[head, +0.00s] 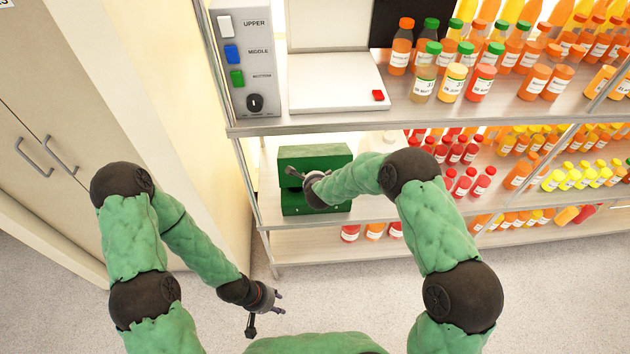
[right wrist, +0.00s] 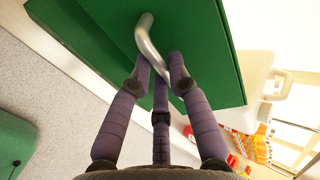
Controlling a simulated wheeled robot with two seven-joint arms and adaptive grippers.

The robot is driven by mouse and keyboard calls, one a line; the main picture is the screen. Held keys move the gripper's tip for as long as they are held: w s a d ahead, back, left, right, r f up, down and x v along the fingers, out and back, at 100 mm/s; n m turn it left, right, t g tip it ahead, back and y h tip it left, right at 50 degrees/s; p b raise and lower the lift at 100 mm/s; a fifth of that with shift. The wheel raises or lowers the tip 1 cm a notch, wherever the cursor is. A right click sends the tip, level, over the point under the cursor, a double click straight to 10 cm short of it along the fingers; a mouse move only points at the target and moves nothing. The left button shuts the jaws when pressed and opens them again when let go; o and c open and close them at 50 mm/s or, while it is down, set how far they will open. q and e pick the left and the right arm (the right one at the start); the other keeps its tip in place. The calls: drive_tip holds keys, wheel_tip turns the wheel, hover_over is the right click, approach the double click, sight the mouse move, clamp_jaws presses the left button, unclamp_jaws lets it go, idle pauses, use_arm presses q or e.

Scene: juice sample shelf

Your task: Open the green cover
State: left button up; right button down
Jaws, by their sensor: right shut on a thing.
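The green cover (head: 315,152) is the upper part of a green box (head: 303,204) on the lower shelf, left end. In the right wrist view the green cover (right wrist: 95,30) fills the upper part, with a curved metal handle (right wrist: 148,38) on it. My right gripper (head: 298,174) is at the front of the box. In the right wrist view its purple fingers (right wrist: 160,70) are closed around the handle. Part of the box front is hidden by the hand. My left gripper (head: 266,312) hangs low over the floor, away from the box, fingers spread and empty.
Above the box is a shelf with a white device (head: 335,88) and a panel of coloured switches (head: 238,60). Juice bottles (head: 470,150) fill the shelves to the right. A beige cabinet (head: 60,110) stands at left. The floor (head: 560,270) in front is clear.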

drive_tip(key=shift+w+r+p, duration=0.4)
drive_tip(key=shift+w+r, duration=0.35)
drive_tip(key=shift+w, duration=0.05)
drive_tip(key=c, duration=1.2)
unclamp_jaws()
drive_tip(key=shift+o, duration=0.2)
drive_tip(key=shift+s, duration=0.15)
drive_tip(key=v, duration=1.1)
drive_tip(key=shift+s+r, duration=0.25)
drive_tip(key=shift+s, duration=0.05)
